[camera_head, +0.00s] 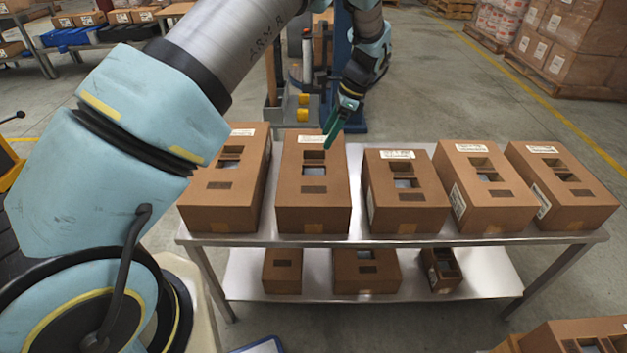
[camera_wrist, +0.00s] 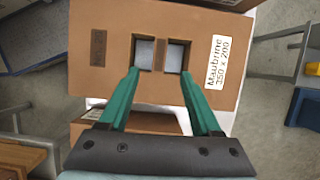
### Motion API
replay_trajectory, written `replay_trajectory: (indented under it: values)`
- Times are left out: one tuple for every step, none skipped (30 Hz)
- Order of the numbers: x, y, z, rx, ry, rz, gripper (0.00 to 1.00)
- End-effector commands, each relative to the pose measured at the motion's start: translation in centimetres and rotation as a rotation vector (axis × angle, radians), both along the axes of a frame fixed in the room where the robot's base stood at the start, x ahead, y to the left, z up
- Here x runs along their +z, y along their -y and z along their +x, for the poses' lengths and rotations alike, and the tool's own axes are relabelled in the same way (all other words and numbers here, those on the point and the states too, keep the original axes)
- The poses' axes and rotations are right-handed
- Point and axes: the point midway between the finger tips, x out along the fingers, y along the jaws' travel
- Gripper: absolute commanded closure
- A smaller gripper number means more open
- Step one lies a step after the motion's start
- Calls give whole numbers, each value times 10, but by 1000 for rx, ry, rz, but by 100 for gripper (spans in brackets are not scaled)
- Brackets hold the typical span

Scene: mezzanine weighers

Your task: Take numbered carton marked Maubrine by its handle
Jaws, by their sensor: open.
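The brown carton (camera_wrist: 115,85) in the wrist view has a white label (camera_wrist: 216,62) reading "Maubrine 350 x 200". Two square holes in its top leave a narrow cardboard strip between them, the handle (camera_wrist: 160,56). My gripper (camera_wrist: 159,74) is open, its green fingers pointing at the holes, one on each side of the handle. Nothing is between the fingers. In the head view my gripper (camera_head: 329,140) is over the far part of the second carton from the left (camera_head: 313,205), which appears to be this one. Its label is too small to read there. I cannot tell the fingertips' height.
Similar cartons stand beside it on the metal table (camera_head: 385,238): one at left (camera_head: 222,208), others at right (camera_head: 408,207). Smaller cartons (camera_head: 366,276) sit on the lower shelf. Stacked pallets (camera_head: 570,50) stand at back right. Open floor lies behind the table's right half.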

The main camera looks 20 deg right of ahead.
Motion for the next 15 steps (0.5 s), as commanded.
replay_trajectory:
  values:
    - [-5, 5, -2, -22, 0, 10, 35]
    - [-8, 5, -3, -29, 0, 13, 35]
    - [-13, 4, -2, -35, -1, 16, 35]
    - [-17, 3, -1, -36, -2, 16, 35]
    - [-21, 1, -1, -36, -2, 18, 35]
    - [-27, -2, 0, -35, -3, 16, 35]
    - [-31, -4, 1, -35, -3, 17, 35]
    - [-36, -5, 2, -34, -3, 17, 35]
    - [-41, -7, 3, -34, -3, 15, 35]
    - [-44, -9, 3, -34, -3, 15, 35]
    - [-47, -10, 4, -34, -3, 15, 35]
    - [-50, -11, 4, -34, -2, 14, 35]
    - [-52, -11, 5, -34, -1, 13, 35]
    - [-53, -12, 5, -34, -1, 13, 35]
    - [-55, -13, 6, -33, -1, 13, 35]
